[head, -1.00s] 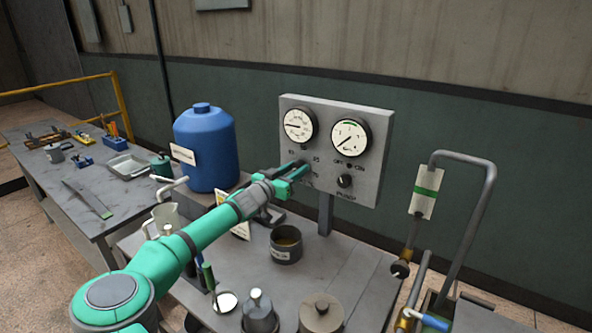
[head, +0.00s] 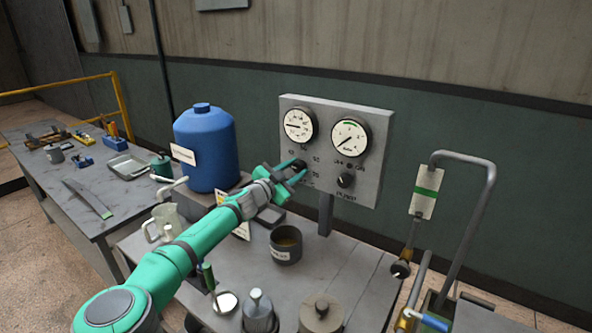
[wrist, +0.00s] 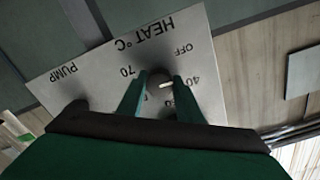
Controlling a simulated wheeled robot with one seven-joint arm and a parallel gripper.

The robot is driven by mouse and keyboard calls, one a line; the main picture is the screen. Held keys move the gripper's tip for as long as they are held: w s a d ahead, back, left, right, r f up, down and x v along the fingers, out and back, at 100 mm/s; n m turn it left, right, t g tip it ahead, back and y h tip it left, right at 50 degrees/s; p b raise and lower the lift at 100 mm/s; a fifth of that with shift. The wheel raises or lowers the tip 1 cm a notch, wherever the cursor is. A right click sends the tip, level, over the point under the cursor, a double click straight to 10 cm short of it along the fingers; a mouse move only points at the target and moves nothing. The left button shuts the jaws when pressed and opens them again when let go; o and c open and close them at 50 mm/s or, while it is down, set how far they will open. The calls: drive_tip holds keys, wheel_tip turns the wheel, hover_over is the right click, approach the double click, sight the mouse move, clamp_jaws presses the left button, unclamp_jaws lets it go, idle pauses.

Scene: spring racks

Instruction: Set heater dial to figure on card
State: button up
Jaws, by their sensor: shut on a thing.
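The grey control panel (head: 366,186) stands upright on a post at the back of the bench. In the wrist view the panel (wrist: 95,85) reads HEAT °C and PUMP. My gripper (head: 296,172) is at the panel's left side, its fingers shut on the round heater dial (wrist: 158,88). The dial's white pointer mark points right, toward the 40; OFF and 70 also show, and another figure is partly hidden by a finger. A white card (head: 243,229) stands behind my arm; its figure is hidden or too small to read.
Two gauges (head: 299,124) sit above the dial, and the black pump knob (head: 346,181) is to its right. A blue drum (head: 206,150), a dark pot (head: 286,244) and a glass jug (head: 166,222) stand near my arm.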

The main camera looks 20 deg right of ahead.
drive_tip(key=m, duration=0.3)
drive_tip(key=shift+m, duration=0.3)
drive_tip(key=m, duration=0.3)
drive_tip(key=shift+m, duration=0.3)
drive_tip(key=m, duration=0.3)
drive_tip(key=shift+m, duration=0.3)
drive_tip(key=m, duration=0.3)
drive_tip(key=shift+m, duration=0.3)
drive_tip(key=m, duration=0.7)
drive_tip(key=shift+f, duration=0.1)
drive_tip(key=m, duration=0.3)
drive_tip(key=shift+m, duration=0.3)
drive_tip(key=shift+m+t, duration=0.3)
drive_tip(key=shift+m, duration=1.5)
